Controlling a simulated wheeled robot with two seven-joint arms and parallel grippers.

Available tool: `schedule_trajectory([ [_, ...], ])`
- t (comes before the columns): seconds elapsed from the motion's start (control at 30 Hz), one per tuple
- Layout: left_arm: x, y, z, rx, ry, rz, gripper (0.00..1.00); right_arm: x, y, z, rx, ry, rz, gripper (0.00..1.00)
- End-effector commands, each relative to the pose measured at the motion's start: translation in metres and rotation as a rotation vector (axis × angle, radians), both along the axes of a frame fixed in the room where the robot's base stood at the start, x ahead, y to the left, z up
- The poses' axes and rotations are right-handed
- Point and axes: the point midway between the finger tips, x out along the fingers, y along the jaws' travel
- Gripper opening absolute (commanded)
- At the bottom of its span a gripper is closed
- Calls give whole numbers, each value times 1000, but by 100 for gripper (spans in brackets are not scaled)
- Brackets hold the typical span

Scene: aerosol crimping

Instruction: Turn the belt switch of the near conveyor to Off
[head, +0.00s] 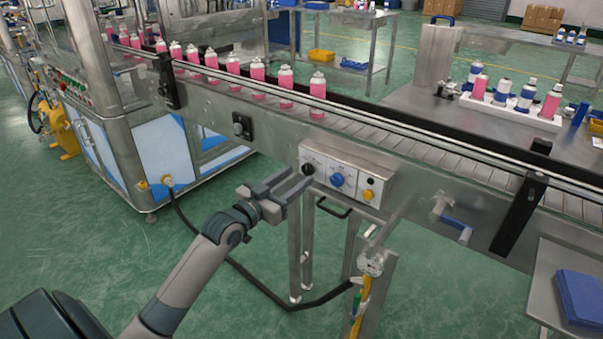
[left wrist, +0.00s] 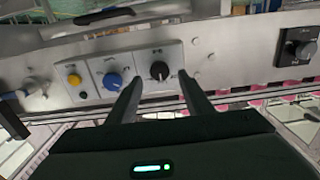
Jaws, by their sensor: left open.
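The near conveyor's control box (head: 350,200) is a silver panel on the conveyor's side. It carries a black rotary knob (head: 308,169), a blue knob (head: 337,180) and a yellow button (head: 368,195); the labels are too small to read. In the left wrist view the black knob (left wrist: 160,71) appears between my fingertips, with a small pale mark; its setting cannot be read. My left gripper (head: 299,178) is open at the box's left end, its fingers either side of the black knob. Whether they touch it cannot be told. My right gripper is out of view.
The conveyor (head: 420,165) carries a row of pink cans (head: 286,78) at the left. A blue-handled crank (head: 456,224) sits right of the box. A black cable (head: 240,275) runs across the green floor below. Another black knob (left wrist: 298,48) is off to the side in the wrist view.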

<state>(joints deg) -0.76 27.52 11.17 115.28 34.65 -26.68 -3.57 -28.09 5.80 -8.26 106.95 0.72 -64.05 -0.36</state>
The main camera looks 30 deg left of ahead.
Motion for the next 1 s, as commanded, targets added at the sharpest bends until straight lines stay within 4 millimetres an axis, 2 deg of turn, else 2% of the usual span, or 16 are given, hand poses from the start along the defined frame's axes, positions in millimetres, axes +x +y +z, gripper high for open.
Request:
schedule_trajectory([
  [0.1,16,-1,1,-1,-1,1,46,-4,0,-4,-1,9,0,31],
  [0.3,31,-2,1,-1,-1,0,46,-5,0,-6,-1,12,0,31],
  [0.67,34,-3,0,0,0,0,46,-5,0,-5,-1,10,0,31],
  [0.7,34,-3,0,0,0,0,44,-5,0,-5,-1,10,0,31],
  [0.87,34,-3,0,0,0,0,6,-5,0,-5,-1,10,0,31],
  [1.0,34,-3,0,0,0,0,5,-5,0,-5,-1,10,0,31],
])
